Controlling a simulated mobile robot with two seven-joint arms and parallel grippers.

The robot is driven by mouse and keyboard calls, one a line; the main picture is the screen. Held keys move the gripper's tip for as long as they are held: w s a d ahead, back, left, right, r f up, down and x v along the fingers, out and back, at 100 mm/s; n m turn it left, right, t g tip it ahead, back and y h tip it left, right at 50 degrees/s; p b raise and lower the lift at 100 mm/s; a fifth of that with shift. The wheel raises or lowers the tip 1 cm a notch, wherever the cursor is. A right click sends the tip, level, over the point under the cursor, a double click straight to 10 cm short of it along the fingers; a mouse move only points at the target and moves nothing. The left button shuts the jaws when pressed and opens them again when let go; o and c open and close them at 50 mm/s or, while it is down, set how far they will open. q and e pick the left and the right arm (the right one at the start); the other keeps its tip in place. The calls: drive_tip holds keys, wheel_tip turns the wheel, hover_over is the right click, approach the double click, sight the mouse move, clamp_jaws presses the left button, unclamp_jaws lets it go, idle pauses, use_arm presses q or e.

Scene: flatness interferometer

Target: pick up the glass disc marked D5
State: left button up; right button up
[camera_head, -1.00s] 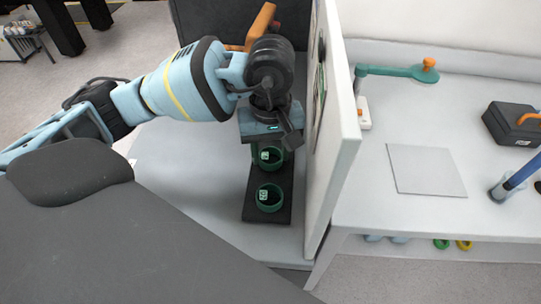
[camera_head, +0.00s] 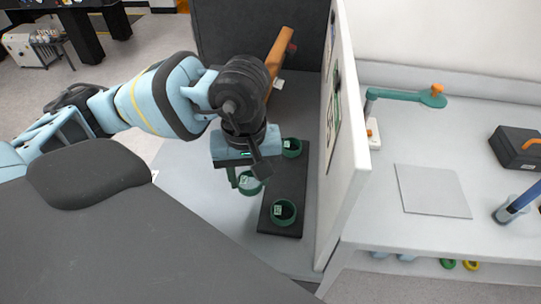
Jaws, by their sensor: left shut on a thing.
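My left gripper (camera_head: 241,177) points down and is shut on a green-rimmed disc (camera_head: 249,185) with a small white label; the label is too small to read. The gripper and disc are just left of a black tray (camera_head: 291,182). Another green-rimmed disc (camera_head: 284,212) with a white label sits at the near end of the tray, and one more (camera_head: 291,148) sits towards its far end. I cannot read D5 on any of them. My right gripper is not in view.
A white upright panel (camera_head: 347,160) stands just right of the tray. A dark panel stands behind, with an orange handle-like bar (camera_head: 279,60). On the right bench are a flat grey plate (camera_head: 433,191), a green arm on a stand (camera_head: 405,96) and a black case (camera_head: 514,148).

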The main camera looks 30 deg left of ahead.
use_arm(q)
drive_tip(key=s+a+p, duration=0.1)
drive_tip(key=s+a, duration=0.1)
drive_tip(key=s, duration=0.4)
drive_tip(key=shift+s+a+r, duration=0.2)
drive_tip(key=shift+s+r, duration=0.15)
drive_tip(key=shift+s, duration=0.05)
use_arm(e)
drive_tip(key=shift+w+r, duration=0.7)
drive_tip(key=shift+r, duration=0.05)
use_arm(q)
drive_tip(key=shift+s, duration=0.1)
